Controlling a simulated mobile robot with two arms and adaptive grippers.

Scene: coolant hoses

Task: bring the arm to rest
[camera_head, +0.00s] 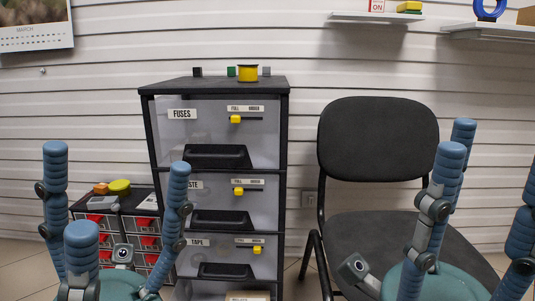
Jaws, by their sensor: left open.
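My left gripper (112,180) stands at the lower left with its blue fingers pointing up and spread apart. It is open, and nothing shows between the fingers. It is in front of the small red-drawer cabinet and the left side of the drawer tower. My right gripper (485,165) is at the lower right, in front of the chair. Its blue fingers also point up and stand apart, with nothing held between them. Part of it is cut off by the right edge.
A black drawer tower (214,84) stands in the middle, its drawers labelled FUSES and TAPE among others. A yellow spool (247,73) sits on top. A black chair (378,139) stands right of it. A small cabinet (147,199) is at left. Wall shelves (376,18) hang upper right.

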